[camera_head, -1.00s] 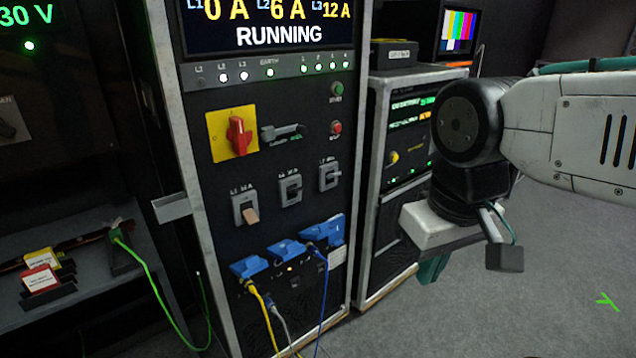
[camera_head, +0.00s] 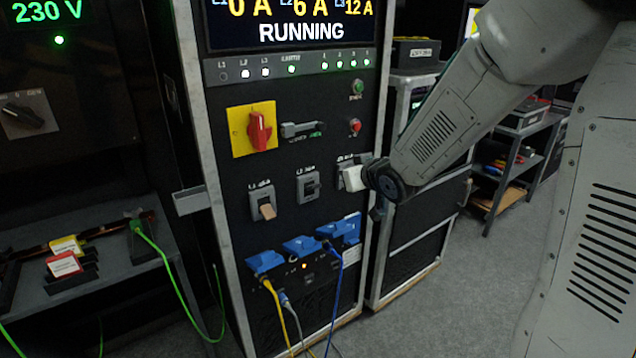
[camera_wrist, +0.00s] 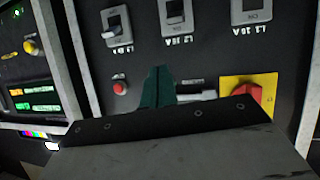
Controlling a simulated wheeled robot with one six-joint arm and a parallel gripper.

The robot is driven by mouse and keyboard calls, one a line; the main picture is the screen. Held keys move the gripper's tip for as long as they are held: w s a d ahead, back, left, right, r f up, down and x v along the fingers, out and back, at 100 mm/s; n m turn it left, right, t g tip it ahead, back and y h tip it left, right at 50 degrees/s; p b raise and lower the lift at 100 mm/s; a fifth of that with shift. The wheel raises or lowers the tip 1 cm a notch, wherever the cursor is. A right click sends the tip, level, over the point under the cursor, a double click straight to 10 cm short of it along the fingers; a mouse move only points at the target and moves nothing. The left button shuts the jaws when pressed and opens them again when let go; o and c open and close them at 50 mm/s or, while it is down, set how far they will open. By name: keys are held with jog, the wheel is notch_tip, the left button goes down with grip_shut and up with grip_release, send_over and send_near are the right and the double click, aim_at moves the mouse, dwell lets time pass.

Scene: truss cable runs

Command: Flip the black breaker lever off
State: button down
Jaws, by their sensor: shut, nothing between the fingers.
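Three breakers sit in a row on the rack panel. The L1 breaker (camera_head: 262,203) has a tan lever tilted down. The middle L2 breaker (camera_head: 308,187) has a dark lever; it also shows in the wrist view (camera_wrist: 177,14). The L3 breaker (camera_wrist: 117,26) has a grey lever with a light tip, and in the head view it is mostly behind my gripper's white body. I cannot tell surely which lever is the black one. My gripper's teal fingers (camera_wrist: 158,78) are shut and empty, apart from the levers in the wrist view. The head view hides the fingertips.
A red rotary switch (camera_head: 259,133) on a yellow plate, a grey handle (camera_head: 302,129) and a red button (camera_head: 354,126) sit above the breakers. Blue plugs (camera_head: 302,246) with cables sit below. A second rack (camera_head: 420,220) stands right of the panel. The display reads RUNNING.

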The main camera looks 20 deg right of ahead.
jog(key=shift+w+a+f+n+t+y, duration=0.3)
jog(key=shift+w+a+f+t+y, duration=0.25)
jog(key=shift+w+y, duration=0.25)
jog(key=shift+w+a+f+n+t+y, duration=0.3)
jog(key=shift+w+a+f+t+y, duration=0.2)
jog(key=shift+w+a+y, duration=0.25)
jog(key=shift+w+d, duration=0.1)
send_over(313, 187)
jog(key=shift+w+d+f, duration=0.2)
jog(key=shift+f, duration=0.3)
jog(key=shift+w+d+f, duration=0.2)
jog(key=shift+f, duration=0.25)
jog(key=f, duration=0.1)
jog(key=s+f, duration=0.1)
jog(key=shift+d+f, duration=0.25)
jog(key=shift+f, duration=0.1)
jog(key=shift+s+f, duration=0.2)
jog(key=shift+f, duration=0.2)
jog(key=shift+a, duration=0.1)
